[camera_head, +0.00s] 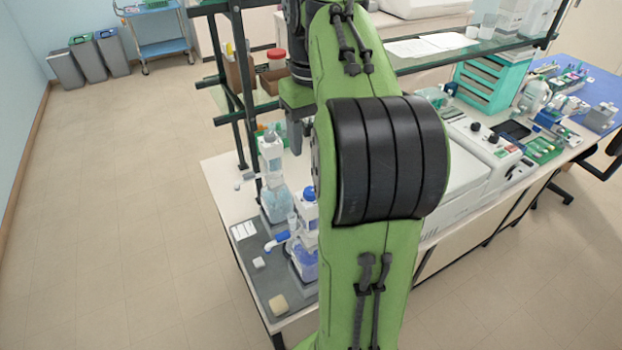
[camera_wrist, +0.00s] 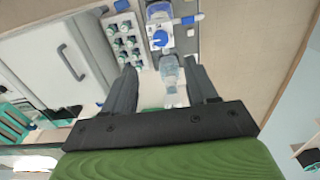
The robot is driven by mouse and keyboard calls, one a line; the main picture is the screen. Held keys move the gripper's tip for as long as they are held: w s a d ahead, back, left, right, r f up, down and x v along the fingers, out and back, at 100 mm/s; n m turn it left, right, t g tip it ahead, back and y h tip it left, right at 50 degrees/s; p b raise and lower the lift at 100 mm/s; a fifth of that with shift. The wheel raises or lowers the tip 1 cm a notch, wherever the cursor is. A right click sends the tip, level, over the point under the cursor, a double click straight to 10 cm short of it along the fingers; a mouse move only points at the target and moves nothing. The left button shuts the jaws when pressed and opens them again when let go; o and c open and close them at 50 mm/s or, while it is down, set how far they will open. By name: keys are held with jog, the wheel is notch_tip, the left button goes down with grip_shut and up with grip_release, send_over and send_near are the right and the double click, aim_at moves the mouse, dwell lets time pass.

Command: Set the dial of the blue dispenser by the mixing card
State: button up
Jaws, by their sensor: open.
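The blue dispenser (camera_head: 304,262) stands on a grey mat at the near-left end of the bench in the head view. It has a blue top, a blue-tipped spout to the left and blue liquid in its bottle. In the wrist view, a dispenser head with a round blue dial (camera_wrist: 160,38) shows ahead of the fingertips; the dial's setting is too small to read. A white card (camera_head: 243,230), likely the mixing card, lies on the mat's left corner; its writing is unreadable. My gripper (camera_wrist: 162,68) is open, its fingers apart and not touching the dial.
A second dispenser (camera_head: 272,185) with pale teal liquid stands just behind the blue one. A beige block (camera_head: 279,305) lies at the mat's front. A rack of small bottles (camera_wrist: 122,40) stands left of the dial. Dark shelf posts rise close by.

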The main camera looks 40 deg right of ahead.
aim_at(310, 192)
notch_tip(310, 192, down, 13)
jog(key=b, duration=0.5)
jog(key=shift+w+f+b, duration=0.1)
jog(key=shift+f+b, duration=0.05)
jog(key=shift+b, duration=0.15)
jog(key=c, duration=1.1)
jog(key=shift+o, duration=0.2)
jog(key=shift+m+p, duration=0.35)
jog(key=shift+m, duration=0.05)
jog(key=m+p, duration=0.1)
jog(key=m, duration=0.1)
jog(key=shift+r+m, duration=0.2)
jog(key=shift+m, duration=0.2)
jog(key=m+p, duration=0.2)
jog(key=m, duration=0.3)
jog(key=shift+w+a+f, duration=0.1)
